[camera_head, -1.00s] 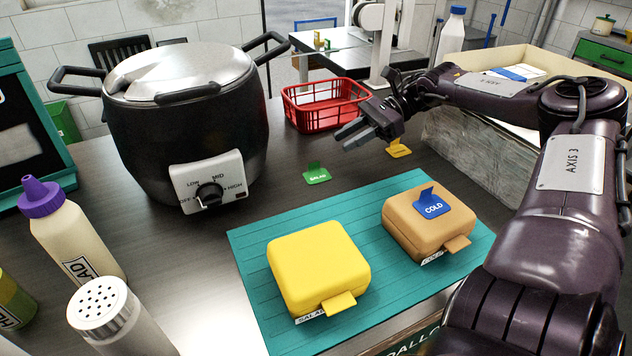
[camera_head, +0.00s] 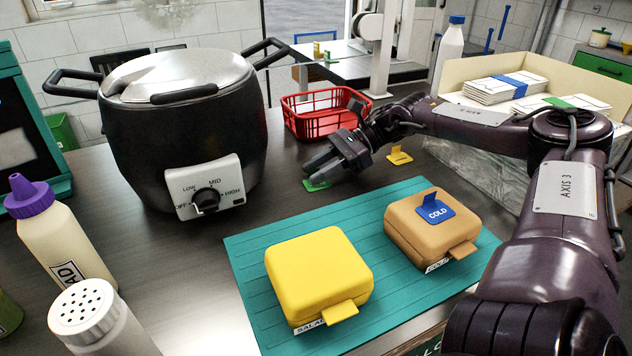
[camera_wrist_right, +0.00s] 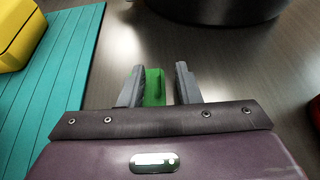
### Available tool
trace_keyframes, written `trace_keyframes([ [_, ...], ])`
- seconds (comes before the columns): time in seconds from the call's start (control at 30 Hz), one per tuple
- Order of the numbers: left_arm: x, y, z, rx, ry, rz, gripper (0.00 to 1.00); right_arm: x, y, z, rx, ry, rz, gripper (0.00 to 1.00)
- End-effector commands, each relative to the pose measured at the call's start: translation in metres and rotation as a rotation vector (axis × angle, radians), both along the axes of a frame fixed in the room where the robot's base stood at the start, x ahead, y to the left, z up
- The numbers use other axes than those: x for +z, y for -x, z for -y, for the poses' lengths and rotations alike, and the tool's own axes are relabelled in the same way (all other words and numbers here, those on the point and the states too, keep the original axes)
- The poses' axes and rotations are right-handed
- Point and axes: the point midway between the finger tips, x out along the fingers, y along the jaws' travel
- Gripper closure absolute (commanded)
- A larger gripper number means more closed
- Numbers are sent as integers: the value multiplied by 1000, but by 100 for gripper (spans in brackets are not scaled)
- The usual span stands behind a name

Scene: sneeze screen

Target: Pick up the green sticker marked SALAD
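The green sticker (camera_head: 317,185) lies on the dark counter just behind the teal mat, partly hidden by my right gripper (camera_head: 318,172). In the right wrist view the sticker's raised green tab (camera_wrist_right: 154,88) stands between the two fingers of my right gripper (camera_wrist_right: 160,72). The tab is close to the left finger, and a gap shows between it and the right finger. The fingers are open, not closed on it. The SALAD marking is hidden or not readable now. My left gripper is not in view.
A black cooker (camera_head: 185,130) stands left of the gripper and a red basket (camera_head: 320,122) behind it. A yellow sticker (camera_head: 399,157) lies to its right. The teal mat (camera_head: 385,300) holds a yellow box (camera_head: 315,272) and a tan box (camera_head: 415,232) bearing a blue COLD sticker (camera_head: 434,210).

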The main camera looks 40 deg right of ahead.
Motion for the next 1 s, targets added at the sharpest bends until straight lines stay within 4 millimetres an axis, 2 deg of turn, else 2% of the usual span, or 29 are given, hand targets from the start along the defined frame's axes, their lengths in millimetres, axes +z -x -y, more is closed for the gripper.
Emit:
trace_keyframes([
  [0.2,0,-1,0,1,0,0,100,0,0,0,0,0,0,71],
  [0.43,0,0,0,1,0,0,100,0,0,0,0,0,0,100],
  [0.8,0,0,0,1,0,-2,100,1,0,0,0,0,1,100],
  [1.0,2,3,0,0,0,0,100,10,-1,0,0,1,3,100],
])
